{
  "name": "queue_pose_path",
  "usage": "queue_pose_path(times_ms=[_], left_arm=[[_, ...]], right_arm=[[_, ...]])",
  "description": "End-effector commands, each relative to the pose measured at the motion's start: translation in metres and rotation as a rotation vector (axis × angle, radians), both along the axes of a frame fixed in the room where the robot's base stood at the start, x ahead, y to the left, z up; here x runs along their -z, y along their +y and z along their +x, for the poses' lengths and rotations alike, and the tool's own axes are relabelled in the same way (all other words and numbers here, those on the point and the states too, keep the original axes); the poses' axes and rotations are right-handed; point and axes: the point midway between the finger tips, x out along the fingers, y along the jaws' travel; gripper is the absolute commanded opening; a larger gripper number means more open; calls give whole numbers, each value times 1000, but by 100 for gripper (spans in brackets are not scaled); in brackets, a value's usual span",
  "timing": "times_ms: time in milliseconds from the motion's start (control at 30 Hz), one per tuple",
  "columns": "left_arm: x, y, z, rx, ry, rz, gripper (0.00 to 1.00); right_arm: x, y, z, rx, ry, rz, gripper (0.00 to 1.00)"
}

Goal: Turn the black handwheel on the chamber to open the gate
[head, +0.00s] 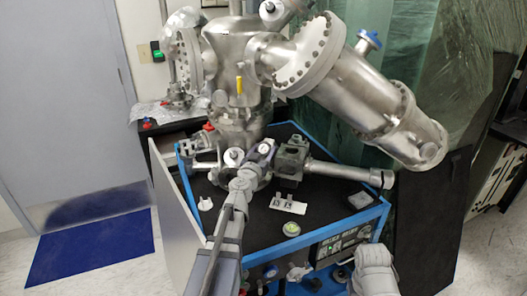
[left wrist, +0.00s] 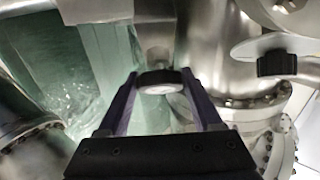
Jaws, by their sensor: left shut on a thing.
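The black handwheel (head: 264,148) sits low on the front of the steel chamber (head: 234,70). It shows as a short black-rimmed disc with a pale face. In the left wrist view the handwheel (left wrist: 163,80) lies between the two finger ends. My left gripper (head: 259,153) reaches up from the front and is shut on the handwheel's rim. The gripper also shows in the left wrist view (left wrist: 162,92), with one finger on each side of the wheel. The fingers cover part of the rim in the head view. My right gripper is out of view.
A blue-edged black bench (head: 330,225) surrounds the chamber's foot. A white plate with small parts (head: 288,204) and a round green-topped item (head: 291,229) lie on it. A steel side tube (head: 345,172) extends right. Another black knob (left wrist: 277,63) stands right of the gripper.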

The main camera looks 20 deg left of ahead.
Motion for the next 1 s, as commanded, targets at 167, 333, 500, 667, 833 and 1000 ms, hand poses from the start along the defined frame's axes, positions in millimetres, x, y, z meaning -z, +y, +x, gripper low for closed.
queue_pose_path(times_ms=[167, 333, 500, 667, 833, 1000], left_arm=[[0, -2, 0, -44, -3, -45, 11], [-3, -3, 1, -120, -26, -120, 11], [-2, -3, 2, -199, -27, -201, 10], [-2, -3, 2, -268, -32, -269, 11], [-2, -3, 2, -327, -42, -328, 11], [-1, -3, 1, -365, -47, -363, 11]], right_arm=[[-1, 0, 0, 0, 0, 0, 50], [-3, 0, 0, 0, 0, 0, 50], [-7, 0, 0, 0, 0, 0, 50], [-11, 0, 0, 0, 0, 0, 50], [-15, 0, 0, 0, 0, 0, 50], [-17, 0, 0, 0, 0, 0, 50]])
